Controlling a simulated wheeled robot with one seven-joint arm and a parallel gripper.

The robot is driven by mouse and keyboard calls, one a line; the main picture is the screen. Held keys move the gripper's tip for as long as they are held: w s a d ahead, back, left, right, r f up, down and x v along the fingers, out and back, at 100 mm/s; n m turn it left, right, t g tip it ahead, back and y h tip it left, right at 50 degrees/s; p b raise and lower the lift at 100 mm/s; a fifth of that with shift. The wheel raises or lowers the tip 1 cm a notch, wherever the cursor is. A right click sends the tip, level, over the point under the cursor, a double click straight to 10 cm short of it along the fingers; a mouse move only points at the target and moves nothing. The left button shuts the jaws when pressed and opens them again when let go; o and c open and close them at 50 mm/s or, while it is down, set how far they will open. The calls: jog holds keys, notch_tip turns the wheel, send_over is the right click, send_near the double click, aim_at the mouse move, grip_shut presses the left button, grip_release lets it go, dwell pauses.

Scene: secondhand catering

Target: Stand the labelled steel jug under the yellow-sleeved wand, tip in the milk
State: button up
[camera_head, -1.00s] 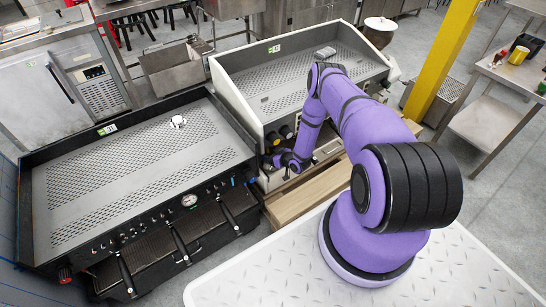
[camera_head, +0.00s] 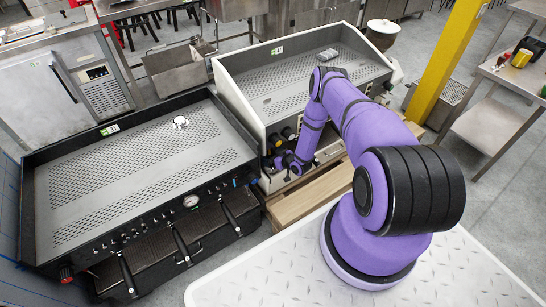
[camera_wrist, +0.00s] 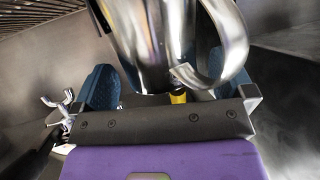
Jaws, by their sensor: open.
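A shiny steel jug (camera_wrist: 140,45) fills the upper middle of the wrist view, its curved handle (camera_wrist: 238,50) toward the right. My gripper (camera_wrist: 163,82) is open, with a blue pad on each side of the jug's lower part in that view. I cannot tell whether either pad touches it. A small yellow piece (camera_wrist: 178,97) shows below the jug; I cannot tell whether it is the wand's sleeve. No label or milk is visible. In the head view my gripper (camera_head: 282,160) is small and dark at the front of the cream-sided machine, and the jug cannot be made out.
A yellow post (camera_head: 445,65) and a steel table (camera_head: 485,130) are at the right.

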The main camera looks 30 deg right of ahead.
jog(key=v, duration=1)
jog(key=shift+s+r, duration=0.15)
jog(key=shift+s, duration=0.2)
jog(key=shift+d, duration=0.15)
